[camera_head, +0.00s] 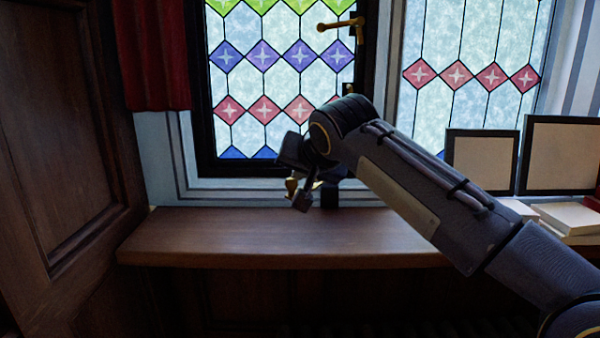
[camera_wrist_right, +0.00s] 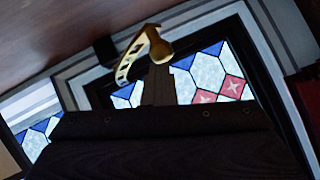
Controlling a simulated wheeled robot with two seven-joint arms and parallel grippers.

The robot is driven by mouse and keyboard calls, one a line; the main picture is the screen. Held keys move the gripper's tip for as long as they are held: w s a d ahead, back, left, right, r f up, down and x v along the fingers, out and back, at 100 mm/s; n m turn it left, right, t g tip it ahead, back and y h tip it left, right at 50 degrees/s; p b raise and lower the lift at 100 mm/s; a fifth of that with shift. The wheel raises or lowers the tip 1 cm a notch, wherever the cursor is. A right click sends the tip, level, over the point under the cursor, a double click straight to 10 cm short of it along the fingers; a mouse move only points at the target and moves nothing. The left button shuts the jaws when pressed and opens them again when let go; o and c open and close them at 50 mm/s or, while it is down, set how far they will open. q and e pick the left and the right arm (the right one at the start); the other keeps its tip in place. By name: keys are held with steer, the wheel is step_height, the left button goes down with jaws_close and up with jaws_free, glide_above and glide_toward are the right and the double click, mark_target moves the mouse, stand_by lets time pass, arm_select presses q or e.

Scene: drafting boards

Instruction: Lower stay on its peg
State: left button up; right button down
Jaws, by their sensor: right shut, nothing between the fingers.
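The brass window stay shows best in the right wrist view (camera_wrist_right: 130,58), a slotted bar with a rounded knob (camera_wrist_right: 161,50) at one end. In the head view only small brass parts (camera_head: 292,185) show at the foot of the window, mostly behind my right gripper (camera_head: 303,197). That gripper is shut and empty, right by the knob. In the wrist view its finger (camera_wrist_right: 158,88) overlaps the knob; I cannot tell if they touch. A small black block (camera_wrist_right: 105,48) beside the bar may be the peg's mount. The peg itself is not clear. My left gripper is out of view.
The black-framed stained-glass window (camera_head: 203,130) stands behind a wooden sill (camera_head: 230,240), whose left part is clear. A brass handle (camera_head: 340,24) is higher on the frame. Framed boards (camera_head: 482,160) and a pale stack (camera_head: 570,217) are at right. A red curtain (camera_head: 152,60) hangs left.

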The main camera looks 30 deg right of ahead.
steer(key=shift+f, duration=0.25)
steer(key=s+r+p, duration=0.3)
steer(key=s+r, duration=0.5)
steer(key=r, duration=0.2)
steer(key=shift+s+a+r, duration=0.15)
steer(key=shift+s+a, duration=0.15)
steer(key=shift+s, duration=0.1)
